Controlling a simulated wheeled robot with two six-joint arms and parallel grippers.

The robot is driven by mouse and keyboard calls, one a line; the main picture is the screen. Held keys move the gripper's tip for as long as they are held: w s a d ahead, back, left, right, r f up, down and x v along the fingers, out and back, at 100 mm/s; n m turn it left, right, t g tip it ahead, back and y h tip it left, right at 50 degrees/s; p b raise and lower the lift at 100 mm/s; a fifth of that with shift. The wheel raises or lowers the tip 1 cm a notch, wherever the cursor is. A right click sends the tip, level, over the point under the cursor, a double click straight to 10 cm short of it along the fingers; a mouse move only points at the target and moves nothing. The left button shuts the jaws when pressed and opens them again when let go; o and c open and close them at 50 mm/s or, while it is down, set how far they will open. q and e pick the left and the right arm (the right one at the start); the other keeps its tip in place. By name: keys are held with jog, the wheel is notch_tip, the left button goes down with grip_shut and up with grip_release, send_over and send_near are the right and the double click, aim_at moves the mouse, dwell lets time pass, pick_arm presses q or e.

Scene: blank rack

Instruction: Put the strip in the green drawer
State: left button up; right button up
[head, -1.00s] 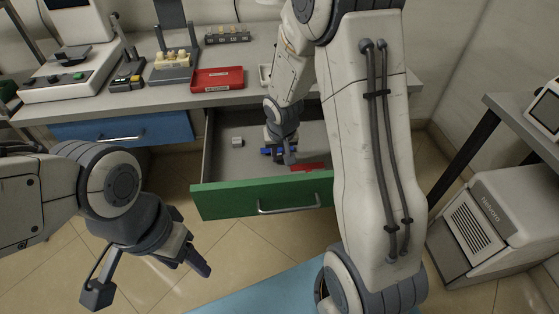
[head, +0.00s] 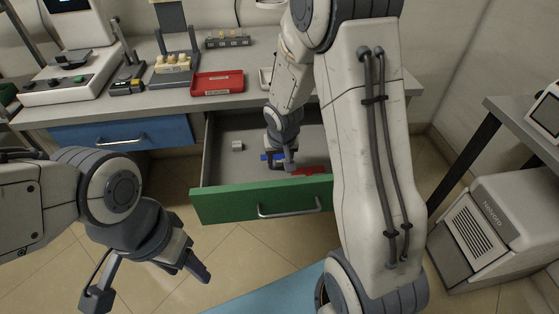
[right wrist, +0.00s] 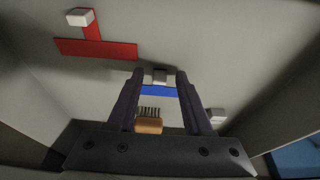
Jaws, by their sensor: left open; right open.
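The green drawer (head: 235,205) is pulled open under the bench. My right gripper (head: 280,160) is inside it, pointing down, open. A blue strip-like piece (head: 266,157) lies at its fingers in the drawer. In the right wrist view, this blue piece (right wrist: 160,91) with a small grey block on it shows between the open fingers (right wrist: 160,78). A tan block with a dark comb-like part (right wrist: 148,124) also shows between the fingers. I cannot tell whether either is touched. My left gripper (head: 145,278) is open and empty, left of the drawer front.
In the drawer are a red T-shaped piece (right wrist: 95,48) with a white block and a small grey block (head: 237,146). On the bench stand a red tray (head: 217,84) and a rack with pale caps (head: 172,65). A blue drawer (head: 120,135) is shut.

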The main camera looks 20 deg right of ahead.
jog(key=p+v, duration=0.4)
jog(key=v, duration=0.8)
jog(key=s+a+r+n, duration=0.1)
jog(key=s+a, duration=0.1)
jog(key=a, duration=0.1)
jog(key=s+a+n, duration=0.1)
jog(key=s+a, duration=0.1)
jog(key=a, duration=0.1)
jog(key=s+a+r+n+y, duration=0.1)
jog(key=s+a, duration=0.1)
jog(key=a, duration=0.1)
jog(key=shift+s+a+r+n+g, duration=0.1)
jog(key=shift+a+r+n+g, duration=0.05)
jog(key=shift+r+n+g, duration=0.2)
jog(key=s+a+r+n, duration=0.1)
jog(key=s+a+n, duration=0.1)
jog(key=s, duration=0.3)
jog(key=s+a+n+g, duration=0.1)
jog(key=s+a+n, duration=0.1)
jog(key=s, duration=0.4)
jog(key=s+a+r+n+g+y, duration=0.1)
jog(key=s+a+n, duration=0.2)
jog(key=s, duration=0.2)
jog(key=shift+s+a+r, duration=0.3)
jog(key=shift+a+r, duration=0.05)
jog(key=shift+a, duration=0.05)
jog(key=shift+r+g, duration=0.1)
jog(key=shift+g, duration=0.15)
